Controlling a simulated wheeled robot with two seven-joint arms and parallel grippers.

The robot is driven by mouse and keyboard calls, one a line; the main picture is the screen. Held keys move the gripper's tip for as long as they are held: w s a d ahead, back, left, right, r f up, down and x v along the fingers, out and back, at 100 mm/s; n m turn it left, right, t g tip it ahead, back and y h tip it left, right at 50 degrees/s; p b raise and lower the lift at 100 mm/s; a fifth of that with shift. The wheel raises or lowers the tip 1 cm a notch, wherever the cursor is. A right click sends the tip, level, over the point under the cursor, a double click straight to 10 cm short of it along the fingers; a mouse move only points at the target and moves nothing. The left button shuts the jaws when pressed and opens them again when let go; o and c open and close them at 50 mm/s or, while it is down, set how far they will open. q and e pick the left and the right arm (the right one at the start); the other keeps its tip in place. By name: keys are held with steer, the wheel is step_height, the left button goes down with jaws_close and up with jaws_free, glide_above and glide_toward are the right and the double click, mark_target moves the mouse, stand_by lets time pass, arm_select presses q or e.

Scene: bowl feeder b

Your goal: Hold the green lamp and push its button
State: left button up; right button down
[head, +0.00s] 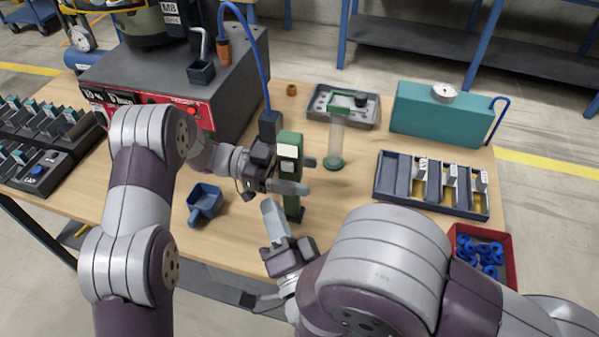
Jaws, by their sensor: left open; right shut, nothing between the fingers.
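The green lamp (290,143) is an upright green block with a pale panel on its face and a dark foot. It stands on the wooden table near the middle of the head view. My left gripper (304,176) is open, with one finger in front of the lamp and the other showing past its right side. I cannot tell whether either finger touches it. My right gripper (272,207) is shut and empty, just left of the lamp's lower part and nearer to me. I cannot make out the lamp's button.
A dark machine with a red panel (185,110) stands behind left. A blue scoop (204,201) lies left of the grippers. A clear tube with green ends (335,145) stands right of the lamp. A compartment tray (432,205) and red bin (510,262) are at right.

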arm_select(q)
steer(key=p+v, duration=0.3)
steer(key=v, duration=1.7)
steer(key=shift+s, duration=0.1)
